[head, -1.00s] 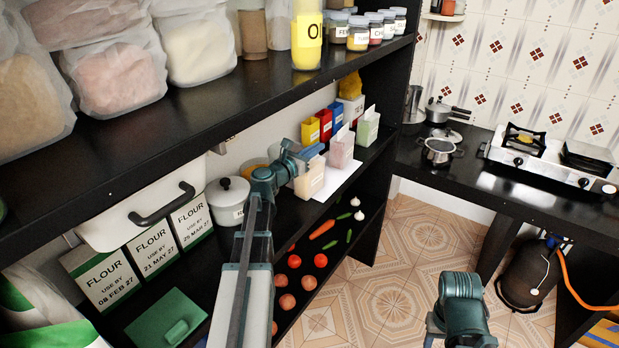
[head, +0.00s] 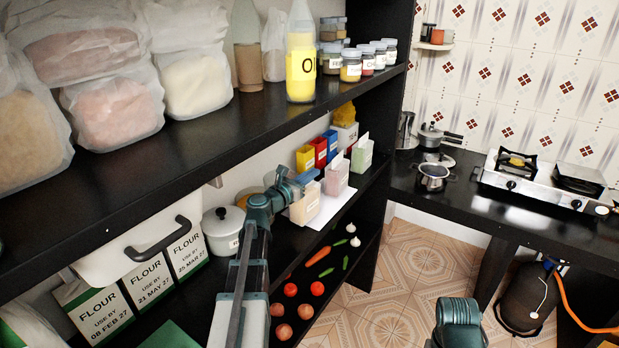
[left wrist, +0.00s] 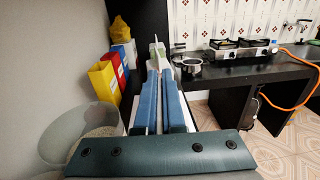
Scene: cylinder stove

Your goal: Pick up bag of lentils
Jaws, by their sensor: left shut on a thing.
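A pale beige bag (head: 304,207), which I take as the lentils, is at the near end of a row of packs on the middle shelf. Its label is too small to read. My left gripper (head: 306,178) is at the bag's top, its blue fingers shut on it. In the left wrist view the two blue fingers (left wrist: 160,100) lie close together with a thin pale strip between them. The bag's lower part is hidden in that view, and I cannot tell whether it touches the shelf. My right arm shows at the bottom right, its gripper out of view.
A pink pack (head: 336,180) and a green pack (head: 361,156) stand just beyond; yellow, red and blue boxes (head: 320,152) stand behind. A lidded pot (head: 223,230) is left of the arm. The upper shelf (head: 200,140) overhangs. Open floor (head: 420,260) lies right.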

